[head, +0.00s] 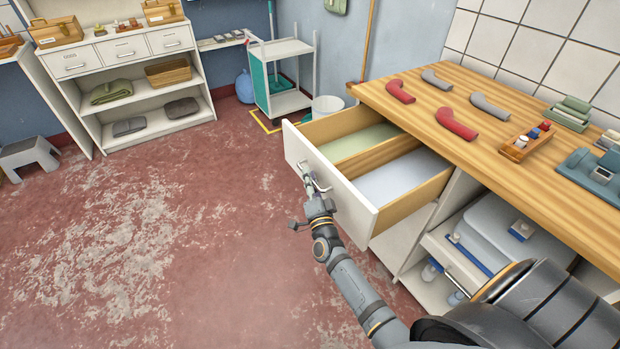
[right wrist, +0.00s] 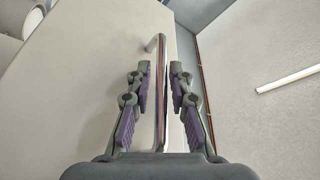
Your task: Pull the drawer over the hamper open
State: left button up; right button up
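The white-fronted drawer (head: 335,185) under the wooden counter stands pulled well out. Its wooden inside shows two compartments, one with a pale green bottom and one with a pale bluish bottom. My right gripper (head: 315,190) is at the metal handle on the drawer front. In the right wrist view the handle (right wrist: 160,100) runs between the two fingers of the right gripper (right wrist: 160,75), with a narrow gap to the pads on each side. No hamper can be made out clearly below the drawer. My left gripper is not in view.
The wooden counter (head: 480,90) holds red and grey curved pieces, a small tray and green items. An open shelf (head: 440,285) with bottles lies right of the drawer. A white trolley (head: 285,85) and bucket (head: 327,107) stand behind.

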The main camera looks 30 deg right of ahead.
jog(key=shift+s, duration=0.1)
jog(key=v, duration=1.1)
jog(key=shift+s, duration=0.4)
jog(key=shift+a+f, duration=0.1)
jog(key=shift+a, duration=0.05)
jog(key=s+a+f+n+g+y+p, duration=0.1)
jog(key=s+f+n+g+y+p, duration=0.3)
jog(key=f, duration=1)
jog(key=s+a+f+n+g+y+p, duration=0.15)
jog(key=s+f+n+g, duration=0.55)
jog(key=f, duration=0.7)
jog(key=s+d+f+n+g+p, duration=0.1)
jog(key=s+f+g, duration=0.1)
jog(key=s, duration=0.6)
jog(key=s+d+f+n+g+h+p, duration=0.1)
jog(key=s+d+f+g, duration=0.1)
jog(key=s, duration=0.7)
jog(key=s+d+f+n+g+p, duration=0.1)
jog(key=s+d+f+n+g, duration=0.1)
jog(key=s+f, duration=0.4)
jog(key=s+g, duration=0.1)
jog(key=s, duration=0.2)
jog(key=shift+d+g+p, duration=0.25)
jog(key=shift+g+p, duration=0.05)
jog(key=shift+p, duration=0.05)
